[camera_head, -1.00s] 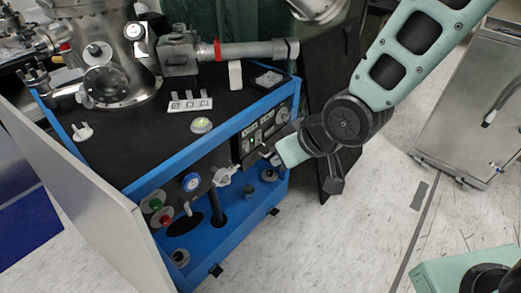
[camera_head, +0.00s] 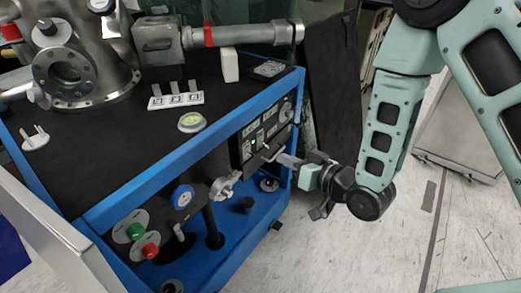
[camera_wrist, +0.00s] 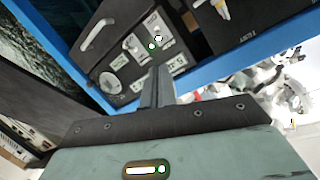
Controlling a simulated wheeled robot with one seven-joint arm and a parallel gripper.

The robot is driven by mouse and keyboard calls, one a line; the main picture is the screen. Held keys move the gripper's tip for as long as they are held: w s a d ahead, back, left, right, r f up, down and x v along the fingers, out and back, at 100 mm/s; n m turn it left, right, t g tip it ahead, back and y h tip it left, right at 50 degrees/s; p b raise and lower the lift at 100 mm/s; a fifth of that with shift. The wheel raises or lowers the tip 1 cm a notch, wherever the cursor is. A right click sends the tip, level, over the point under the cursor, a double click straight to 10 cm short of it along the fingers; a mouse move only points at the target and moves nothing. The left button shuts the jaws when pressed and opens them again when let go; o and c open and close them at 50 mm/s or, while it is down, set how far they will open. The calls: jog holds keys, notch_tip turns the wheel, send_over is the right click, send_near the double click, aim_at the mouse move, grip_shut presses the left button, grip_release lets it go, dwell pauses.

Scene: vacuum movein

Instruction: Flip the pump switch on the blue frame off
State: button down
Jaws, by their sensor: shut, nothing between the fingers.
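The blue frame (camera_head: 165,160) stands at left with a black control panel (camera_head: 243,158) on its right side. The panel carries white labels and a small lit green light. It also shows in the wrist view (camera_wrist: 118,70), turned at an angle, with the pump switch (camera_wrist: 158,38), a small pale lever, beside the green light.
A green button (camera_head: 136,231), a red button (camera_head: 151,251) and a blue-rimmed gauge (camera_head: 182,196) sit lower on the frame. A metal valve fitting (camera_head: 224,186) is left of my gripper. A dark board (camera_head: 330,90) stands behind.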

aim_at(252, 153)
jog(key=b+x, duration=0.1)
jog(key=x, duration=0.9)
